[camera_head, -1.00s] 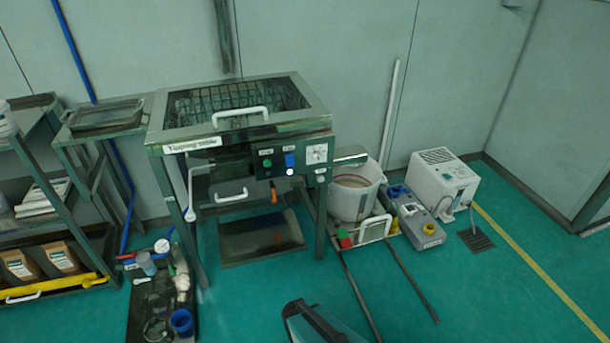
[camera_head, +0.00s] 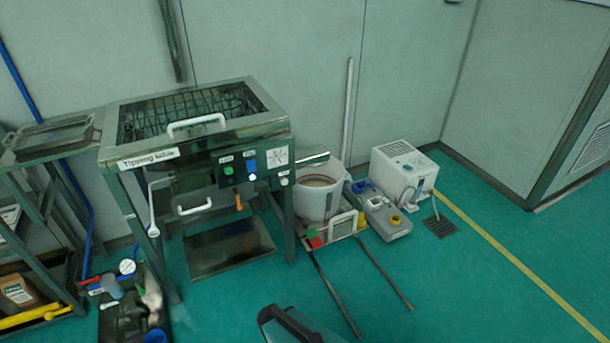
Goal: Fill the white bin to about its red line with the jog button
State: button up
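The white bin (camera_head: 313,203) stands on a low wheeled base right of the sieve machine, under its outlet chute (camera_head: 300,161). Pale brown material shows inside the bin. The sieve machine (camera_head: 185,150), labelled "Tipping table", has a control panel with a green button (camera_head: 228,171), a blue switch (camera_head: 250,167), a white round button (camera_head: 252,177) and a dial plate (camera_head: 277,157). Which one is the jog button is too small to read.
A low base with a white handle (camera_head: 343,224) and two dark rails on the floor lie in front of the bin. A grey unit (camera_head: 386,215) and a white box machine (camera_head: 403,172) stand to the right. A cart with tools (camera_head: 125,300) is at lower left. The right floor is clear.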

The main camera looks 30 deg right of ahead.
grip_shut()
dwell(1.4)
